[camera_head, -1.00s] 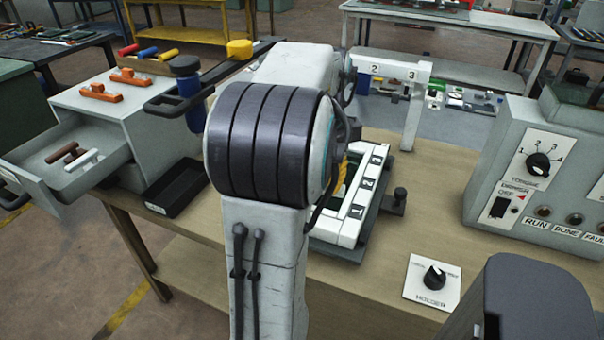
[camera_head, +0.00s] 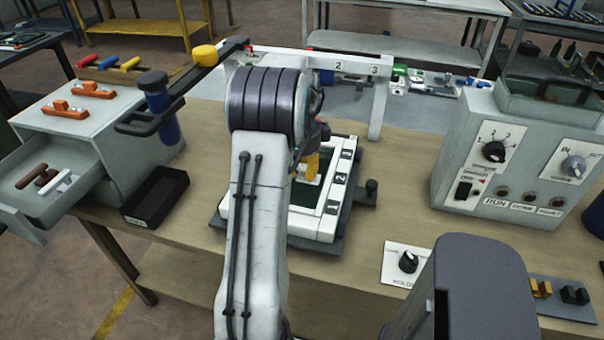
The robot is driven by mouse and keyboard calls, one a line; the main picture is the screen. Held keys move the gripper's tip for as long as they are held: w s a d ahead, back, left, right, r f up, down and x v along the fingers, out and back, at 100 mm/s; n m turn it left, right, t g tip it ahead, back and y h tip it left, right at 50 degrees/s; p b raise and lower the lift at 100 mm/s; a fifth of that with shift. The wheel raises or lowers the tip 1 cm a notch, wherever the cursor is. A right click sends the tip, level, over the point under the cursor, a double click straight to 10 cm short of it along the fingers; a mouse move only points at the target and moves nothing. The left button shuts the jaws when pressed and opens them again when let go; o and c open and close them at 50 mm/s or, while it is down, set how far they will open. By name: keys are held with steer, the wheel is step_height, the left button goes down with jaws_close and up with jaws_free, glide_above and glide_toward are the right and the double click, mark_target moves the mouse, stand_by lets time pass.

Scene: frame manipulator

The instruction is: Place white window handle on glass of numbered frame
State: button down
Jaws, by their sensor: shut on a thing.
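The white frame (camera_head: 326,210) with 1, 2 and 3 on its right side lies in a dark holder on the bench. My gripper (camera_head: 306,172), with yellow-orange fingers, is low over the dark glass (camera_head: 302,196) inside the frame. It is shut on a white window handle (camera_head: 313,179), of which only a small white part shows at the fingertips. My arm hides the frame's left part and much of the gripper. I cannot tell whether the handle touches the glass. Another white handle (camera_head: 54,184) lies in the open drawer beside brown ones.
The grey drawer cabinet (camera_head: 85,130) stands at the left, with orange handles on top and a black tray (camera_head: 156,198) beside it. A white numbered gantry (camera_head: 378,100) rises behind the frame. A control box (camera_head: 515,150) stands right; a holder knob panel (camera_head: 405,262) is in front.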

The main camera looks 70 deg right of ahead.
mark_target(302, 175)
steer(key=shift+d+f, duration=0.25)
steer(key=shift+d, duration=0.05)
step_height(302, 175, down, 2)
steer(key=p, duration=0.3)
steer(key=shift+f+p, duration=0.2)
steer(key=shift+p, duration=0.2)
steer(key=shift+f+p, duration=0.45)
steer(key=shift+f, duration=0.35)
steer(key=shift+f, duration=0.1)
steer(key=c, duration=1)
jaws_free()
steer(key=shift+o, duration=0.2)
